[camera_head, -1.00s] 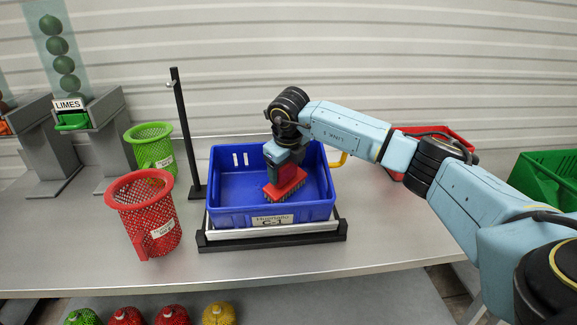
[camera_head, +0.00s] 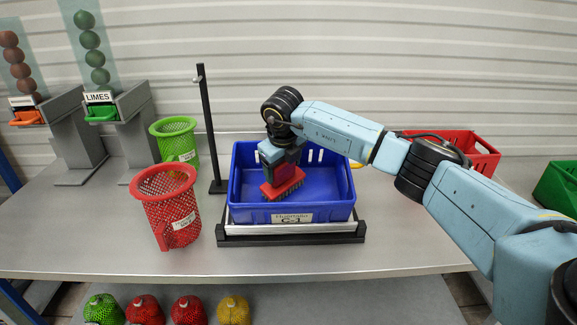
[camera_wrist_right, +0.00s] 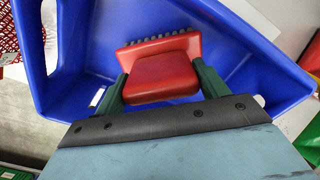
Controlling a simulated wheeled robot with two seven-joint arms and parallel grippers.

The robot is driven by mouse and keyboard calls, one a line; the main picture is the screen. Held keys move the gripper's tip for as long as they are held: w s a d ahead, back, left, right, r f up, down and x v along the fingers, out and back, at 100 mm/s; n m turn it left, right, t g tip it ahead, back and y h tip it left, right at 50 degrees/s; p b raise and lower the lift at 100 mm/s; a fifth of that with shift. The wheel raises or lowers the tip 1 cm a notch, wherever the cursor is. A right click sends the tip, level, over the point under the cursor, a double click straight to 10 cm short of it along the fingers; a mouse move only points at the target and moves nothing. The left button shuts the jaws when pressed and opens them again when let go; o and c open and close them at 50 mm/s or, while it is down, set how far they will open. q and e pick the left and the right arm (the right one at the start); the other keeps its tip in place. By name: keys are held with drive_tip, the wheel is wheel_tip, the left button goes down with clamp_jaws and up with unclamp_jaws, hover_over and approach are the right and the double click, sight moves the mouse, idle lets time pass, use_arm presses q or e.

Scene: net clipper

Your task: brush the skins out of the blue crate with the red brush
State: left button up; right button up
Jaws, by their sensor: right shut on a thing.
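The blue crate (camera_head: 290,213) stands on a low dark-framed stand on the table; its label faces me. My right gripper (camera_head: 282,167) is inside the crate, pointing down and shut on the red brush (camera_head: 284,184). The brush is tilted, with its dark bristles toward the crate floor; I cannot tell whether they touch it. In the right wrist view the red brush (camera_wrist_right: 160,78) sits between the two green fingers, with the blue crate (camera_wrist_right: 235,50) around it. I see no skins on the visible crate floor; the arm and brush hide part of it. My left gripper is out of view.
A red mesh basket (camera_head: 168,205) and a green one (camera_head: 175,140) stand left of the crate, near a black post (camera_head: 207,130). A red crate (camera_head: 480,155) and a green crate (camera_head: 560,188) are at right. Filled nets (camera_head: 188,309) lie below the front edge.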

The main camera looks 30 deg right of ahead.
drive_tip(key=p+v, duration=0.3)
drive_tip(key=v, duration=0.1)
drive_tip(key=shift+r+p, duration=0.35)
drive_tip(key=shift+r, duration=0.05)
drive_tip(key=shift+s+a+r+p, duration=0.1)
drive_tip(key=shift+s+r+p, duration=0.2)
drive_tip(key=shift+r, duration=0.2)
drive_tip(key=shift+r, duration=0.1)
drive_tip(key=p+v, duration=0.2)
drive_tip(key=shift+s+a+r, duration=0.1)
drive_tip(key=shift+a+r, duration=0.05)
drive_tip(key=shift+r, duration=0.25)
